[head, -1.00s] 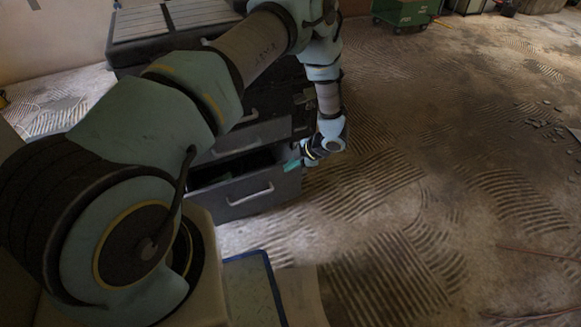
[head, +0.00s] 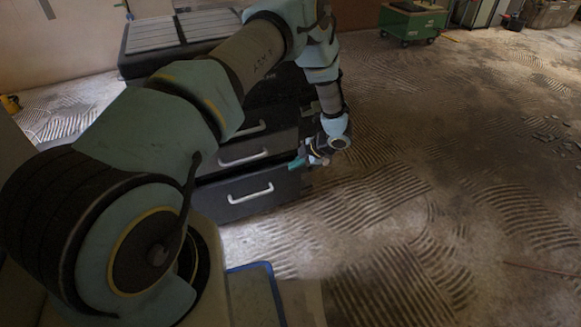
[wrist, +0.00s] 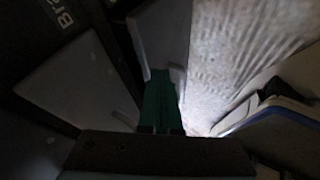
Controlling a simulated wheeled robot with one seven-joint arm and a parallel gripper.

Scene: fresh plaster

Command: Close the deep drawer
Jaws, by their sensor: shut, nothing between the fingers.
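The deep drawer (head: 250,190) is the lowest in the dark cabinet, with a grey front and a pale bar handle. In the head view its front sits just below the drawer front above, and none of its inside shows. I cannot tell whether a small gap remains behind it. My gripper (head: 297,163) is at the upper right corner of that front, close to it or touching. In the wrist view my gripper's green fingers (wrist: 159,78) are together and empty, against or just before a grey drawer front (wrist: 162,32).
The drawer above (head: 243,152) also has a bar handle. The cabinet top (head: 180,30) is ridged grey. A blue-rimmed tray (head: 255,290) lies near my base. A green wheeled cart (head: 412,22) stands at the back. The ridged floor right of the cabinet is open.

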